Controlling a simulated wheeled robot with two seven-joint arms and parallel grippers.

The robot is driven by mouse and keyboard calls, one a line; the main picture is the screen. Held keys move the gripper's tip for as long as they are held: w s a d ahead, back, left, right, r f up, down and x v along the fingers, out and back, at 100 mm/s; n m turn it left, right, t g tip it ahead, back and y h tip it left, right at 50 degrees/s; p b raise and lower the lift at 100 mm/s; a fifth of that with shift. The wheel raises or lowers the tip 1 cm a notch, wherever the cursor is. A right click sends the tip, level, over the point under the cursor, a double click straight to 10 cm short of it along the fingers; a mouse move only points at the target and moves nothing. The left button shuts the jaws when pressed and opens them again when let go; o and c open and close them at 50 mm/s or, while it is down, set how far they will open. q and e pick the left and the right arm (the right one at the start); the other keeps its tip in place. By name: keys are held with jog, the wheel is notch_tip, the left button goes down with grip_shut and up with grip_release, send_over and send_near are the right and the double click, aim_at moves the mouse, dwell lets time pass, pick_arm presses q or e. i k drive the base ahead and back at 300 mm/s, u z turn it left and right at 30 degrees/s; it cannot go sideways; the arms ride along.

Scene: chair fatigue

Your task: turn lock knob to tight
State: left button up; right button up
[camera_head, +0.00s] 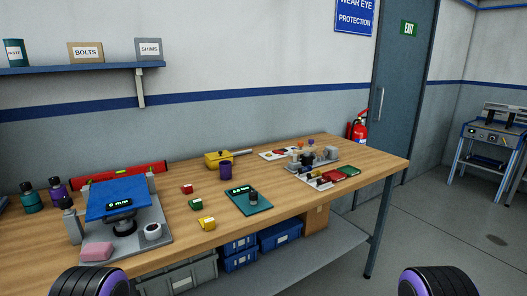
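No part labelled as the lock knob can be made out. A test rig (493,135) with a blue panel and small dark controls stands at the far right; its details are too small to read. Neither of my grippers is in view; only rounded black and purple parts of mine show at the bottom.
A wooden workbench (290,205) fills the left and middle. Blue bins (280,234) sit beneath. Open floor lies between the bench and rig.

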aim_at(65, 203)
jog(key=k, duration=0.5)
jog(key=u, duration=0.6)
jog(key=i, duration=1.15)
jog(key=u, duration=0.45)
